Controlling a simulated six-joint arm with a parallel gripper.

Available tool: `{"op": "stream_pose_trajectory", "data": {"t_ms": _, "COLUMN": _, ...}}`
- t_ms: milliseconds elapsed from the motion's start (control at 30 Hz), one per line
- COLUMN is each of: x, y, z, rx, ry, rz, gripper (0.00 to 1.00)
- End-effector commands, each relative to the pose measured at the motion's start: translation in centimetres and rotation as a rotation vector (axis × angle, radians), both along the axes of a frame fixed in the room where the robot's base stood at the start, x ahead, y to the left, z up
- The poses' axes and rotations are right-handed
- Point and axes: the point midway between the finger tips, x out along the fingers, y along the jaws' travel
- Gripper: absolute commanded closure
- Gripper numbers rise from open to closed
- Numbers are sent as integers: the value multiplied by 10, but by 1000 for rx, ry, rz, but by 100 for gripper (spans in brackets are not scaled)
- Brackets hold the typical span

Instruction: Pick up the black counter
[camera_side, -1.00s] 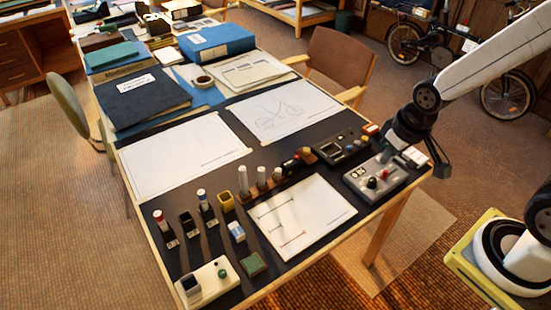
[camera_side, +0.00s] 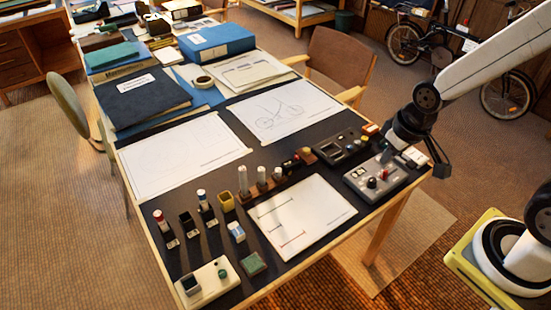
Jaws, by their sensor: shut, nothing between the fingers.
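My gripper (camera_side: 402,148) hangs above the right end of the drafting desk, close over the grey control box (camera_side: 376,178). It looks shut and empty, though its fingertips are small and dark. I cannot pick out the black counter for certain. A small black block-shaped item (camera_side: 187,222) stands upright in the front left group on the dark desk top, well left of my gripper and apart from it. Another dark item with a red part (camera_side: 292,164) lies near the middle of the desk.
Upright markers, a yellow cup (camera_side: 226,201) and white cylinders (camera_side: 243,180) stand around the desk's middle and left. A white sheet (camera_side: 302,215) lies in front, with drawings (camera_side: 180,155) behind. A pale box (camera_side: 208,283) and green block (camera_side: 253,264) sit at the front.

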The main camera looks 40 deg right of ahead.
Motion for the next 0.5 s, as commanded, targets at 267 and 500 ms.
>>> {"op": "stream_pose_trajectory", "data": {"t_ms": 267, "x": 0, "y": 0, "z": 0, "rx": 0, "ry": 0, "rz": 0, "gripper": 65}}
{"op": "stream_pose_trajectory", "data": {"t_ms": 500, "x": 0, "y": 0, "z": 0, "rx": 0, "ry": 0, "rz": 0, "gripper": 12}}
